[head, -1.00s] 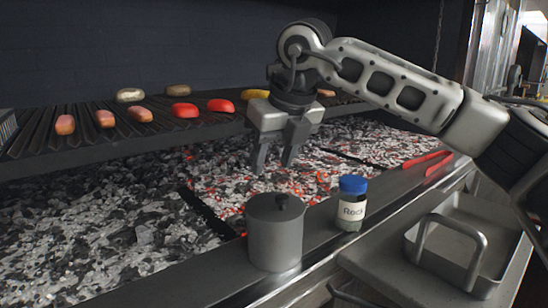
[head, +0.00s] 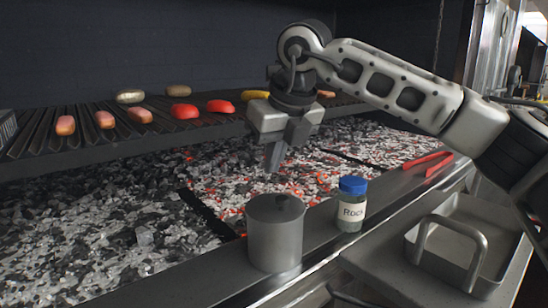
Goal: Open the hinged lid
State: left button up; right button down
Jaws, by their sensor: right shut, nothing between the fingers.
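A grey metal pot (head: 275,238) stands on the steel front ledge of the grill. My left gripper is not in view.
A jar with a blue cap (head: 352,203) stands close to the right of the pot. Red tongs (head: 432,162) lie on the ledge farther right. Glowing coals (head: 290,178) lie behind the pot. Food, including a red pepper (head: 185,111), rests on the rack. A metal tray (head: 455,245) is at front right.

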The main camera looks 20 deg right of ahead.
jog(key=c, duration=2.1)
grip_release()
jog(key=shift+c, duration=0.2)
jog(key=o, duration=0.9)
jog(key=shift+o, duration=0.2)
jog(key=p+v, duration=0.1)
jog(key=v, duration=1.5)
